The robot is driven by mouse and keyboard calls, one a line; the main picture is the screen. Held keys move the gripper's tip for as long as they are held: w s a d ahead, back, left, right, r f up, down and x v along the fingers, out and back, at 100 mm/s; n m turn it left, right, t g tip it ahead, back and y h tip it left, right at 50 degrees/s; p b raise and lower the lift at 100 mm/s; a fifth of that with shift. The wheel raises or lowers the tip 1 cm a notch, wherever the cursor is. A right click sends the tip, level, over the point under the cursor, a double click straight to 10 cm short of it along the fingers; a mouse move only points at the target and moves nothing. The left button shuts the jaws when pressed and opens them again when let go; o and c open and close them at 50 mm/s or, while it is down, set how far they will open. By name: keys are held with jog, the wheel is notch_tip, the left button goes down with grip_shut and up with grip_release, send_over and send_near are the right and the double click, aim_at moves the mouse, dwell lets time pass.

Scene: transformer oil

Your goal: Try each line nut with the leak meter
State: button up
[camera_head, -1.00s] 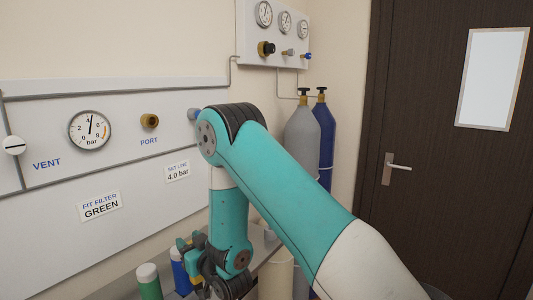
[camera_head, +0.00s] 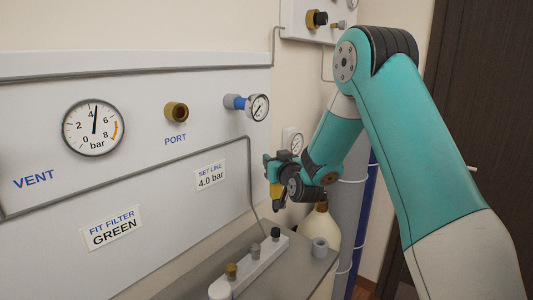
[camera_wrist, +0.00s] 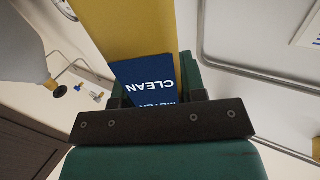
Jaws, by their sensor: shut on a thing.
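My gripper (camera_head: 276,178) is in front of the wall panel, above the bench end, shut on the leak meter. The leak meter shows in the wrist view as a yellow body (camera_wrist: 130,28) with a dark blue display (camera_wrist: 148,80), reading "CLEAN" upside down; a second word is partly covered by the gripper. In the head view its yellow part (camera_head: 276,192) hangs below my gripper. On the panel are a brass port (camera_head: 176,111) and a blue-collared fitting (camera_head: 238,102) with a small gauge (camera_head: 258,107). I cannot tell which fittings are the line nuts.
A white rack (camera_head: 250,264) with several small fittings stands on the grey bench (camera_head: 190,284), a grey ring-shaped piece (camera_head: 320,247) to its right. A cream rounded vessel (camera_head: 324,232) and gas cylinders stand beyond.

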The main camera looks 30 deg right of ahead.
aim_at(276, 186)
jog(key=shift+w+r, duration=0.3)
jog(key=shift+w, duration=0.05)
jog(key=shift+d, duration=0.2)
jog(key=shift+s+f+b, duration=0.1)
jog(key=shift+s+b, duration=0.05)
jog(key=shift+b, duration=0.35)
notch_tip(276, 186, down, 7)
jog(key=b, duration=0.7)
jog(key=shift+r+b, duration=0.2)
jog(key=shift+b, duration=0.15)
jog(key=shift+f+b, duration=0.3)
jog(key=shift+b, duration=0.75)
dwell(1.4)
